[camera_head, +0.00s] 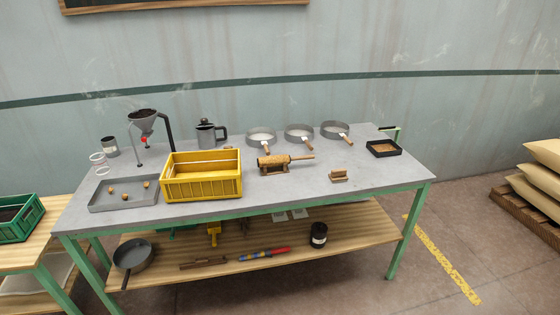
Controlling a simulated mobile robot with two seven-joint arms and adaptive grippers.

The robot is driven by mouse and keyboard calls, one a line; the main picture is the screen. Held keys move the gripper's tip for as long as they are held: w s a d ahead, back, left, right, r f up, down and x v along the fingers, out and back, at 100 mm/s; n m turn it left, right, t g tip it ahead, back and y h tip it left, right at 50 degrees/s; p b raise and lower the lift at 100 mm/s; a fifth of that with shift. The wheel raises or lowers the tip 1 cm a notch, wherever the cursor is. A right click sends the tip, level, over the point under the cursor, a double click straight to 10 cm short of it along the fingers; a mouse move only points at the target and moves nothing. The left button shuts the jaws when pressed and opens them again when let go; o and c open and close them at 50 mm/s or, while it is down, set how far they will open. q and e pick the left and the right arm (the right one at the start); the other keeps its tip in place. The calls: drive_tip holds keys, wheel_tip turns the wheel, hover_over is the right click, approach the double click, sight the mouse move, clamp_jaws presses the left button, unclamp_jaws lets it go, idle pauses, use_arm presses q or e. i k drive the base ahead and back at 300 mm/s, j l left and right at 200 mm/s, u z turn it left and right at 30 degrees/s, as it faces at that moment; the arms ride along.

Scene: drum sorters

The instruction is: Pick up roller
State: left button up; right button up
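A brown roller-like cylinder (273,161) with a long thin handle pointing right lies on a small wooden cradle (274,171). It is near the middle of the grey table top (300,196), just right of the yellow crate. A small wooden stand (339,176) is to its right and looks empty. Neither of my grippers shows in the head view.
A yellow crate (203,190) and a grey tray (123,204) with small brown lumps stand on the left. A black tray (384,150) is at right. The front right is clear.

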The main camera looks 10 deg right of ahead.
sight(271, 161)
drive_tip(key=i+j+z, duration=0.1)
drive_tip(key=i, duration=0.3)
drive_tip(key=i+j, duration=0.3)
drive_tip(key=i+j+z, duration=0.15)
drive_tip(key=i, duration=0.35)
drive_tip(key=j, duration=0.05)
